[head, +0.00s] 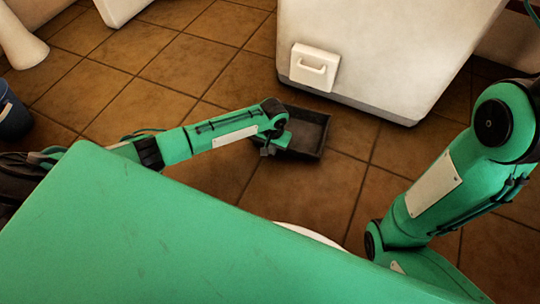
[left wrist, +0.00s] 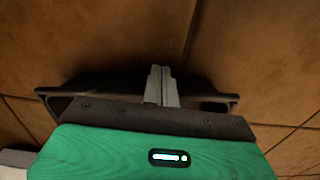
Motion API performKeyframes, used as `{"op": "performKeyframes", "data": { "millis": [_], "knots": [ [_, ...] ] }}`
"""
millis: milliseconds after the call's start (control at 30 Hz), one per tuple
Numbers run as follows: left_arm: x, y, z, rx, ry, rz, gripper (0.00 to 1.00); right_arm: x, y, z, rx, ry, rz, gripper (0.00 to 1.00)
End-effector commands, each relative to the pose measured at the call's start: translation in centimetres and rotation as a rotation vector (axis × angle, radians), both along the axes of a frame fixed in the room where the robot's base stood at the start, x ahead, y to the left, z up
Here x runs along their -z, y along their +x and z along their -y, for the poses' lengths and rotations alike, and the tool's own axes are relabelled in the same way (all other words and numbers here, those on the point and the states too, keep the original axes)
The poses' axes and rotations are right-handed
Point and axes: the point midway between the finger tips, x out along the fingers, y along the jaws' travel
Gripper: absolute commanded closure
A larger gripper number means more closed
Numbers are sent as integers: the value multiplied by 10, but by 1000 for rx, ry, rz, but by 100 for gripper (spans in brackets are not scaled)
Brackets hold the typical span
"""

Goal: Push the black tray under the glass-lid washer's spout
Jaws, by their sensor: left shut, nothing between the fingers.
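The black tray (head: 312,135) lies on the tiled floor in the head view, just in front of a white washer (head: 380,50). The washer's white spout block (head: 315,68) sticks out from its front face, beyond the tray. The washer's lid is out of view. My left gripper (head: 267,151) is low at the tray's near left side and partly hides it. In the left wrist view its fingers (left wrist: 160,82) are shut with nothing between them, and the tray's rim (left wrist: 222,98) shows behind them. I cannot tell whether they touch the tray. My right gripper is out of view.
Another white body (head: 120,8) stands at the upper left. A dark blue bucket (head: 10,112) stands at the left edge. A white round rim (head: 310,234) shows beside my green body. Bare floor tiles surround the tray on the left and near sides.

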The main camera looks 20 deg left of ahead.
Motion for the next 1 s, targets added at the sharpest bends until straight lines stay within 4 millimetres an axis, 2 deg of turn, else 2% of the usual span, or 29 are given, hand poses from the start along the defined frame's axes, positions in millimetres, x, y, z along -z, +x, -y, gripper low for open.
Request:
{"op": "performKeyframes", "data": {
  "millis": [500,700,1000],
  "knots": [
    [-1,6,1,1,0,1,100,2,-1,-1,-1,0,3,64],
    [-8,17,1,-6,-3,6,100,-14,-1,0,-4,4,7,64],
    [-10,39,2,-11,-5,10,100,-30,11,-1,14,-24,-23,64]
  ]
}}
